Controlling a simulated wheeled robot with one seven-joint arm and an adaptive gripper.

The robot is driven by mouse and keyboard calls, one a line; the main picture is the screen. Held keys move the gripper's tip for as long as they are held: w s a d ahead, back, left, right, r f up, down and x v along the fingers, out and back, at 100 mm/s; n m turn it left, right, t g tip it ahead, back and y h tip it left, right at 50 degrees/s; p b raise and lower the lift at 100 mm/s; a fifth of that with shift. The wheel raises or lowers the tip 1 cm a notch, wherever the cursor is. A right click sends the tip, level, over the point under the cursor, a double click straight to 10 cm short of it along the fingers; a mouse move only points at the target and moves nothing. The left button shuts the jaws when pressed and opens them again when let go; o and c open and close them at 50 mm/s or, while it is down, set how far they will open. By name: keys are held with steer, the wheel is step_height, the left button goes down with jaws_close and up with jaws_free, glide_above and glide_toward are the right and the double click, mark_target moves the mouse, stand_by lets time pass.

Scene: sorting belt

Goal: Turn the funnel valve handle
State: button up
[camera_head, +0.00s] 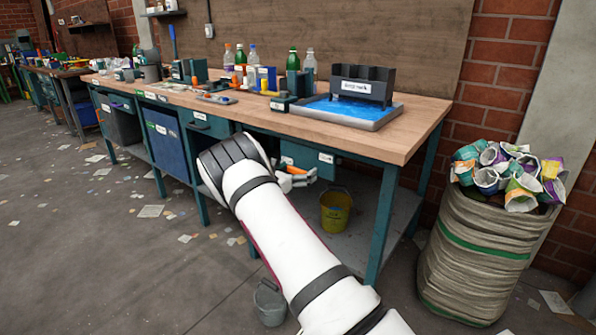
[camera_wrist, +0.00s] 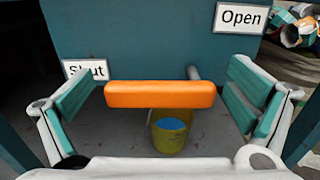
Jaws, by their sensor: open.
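The funnel valve handle (camera_wrist: 160,95) is an orange bar lying level in the middle of the wrist view, in front of a teal panel. A "Shut" label (camera_wrist: 86,70) is at its left and an "Open" label (camera_wrist: 241,17) at the upper right. My gripper (camera_wrist: 163,90) is open, with one teal-padded finger on each side of the bar's ends. I see gaps between pads and bar. In the head view my gripper (camera_head: 300,178) is below the bench's front edge, and a bit of orange handle (camera_head: 296,170) shows there. My arm hides part of the panel.
A yellow bucket (camera_head: 336,209) stands under the bench; a grey bucket (camera_head: 269,303) is on the floor. The wooden bench (camera_head: 420,135) overhangs my gripper. A teal leg (camera_head: 382,225) stands to its right. A sack of cartons (camera_head: 475,250) is at far right.

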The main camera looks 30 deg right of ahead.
steer(key=c, duration=1.7)
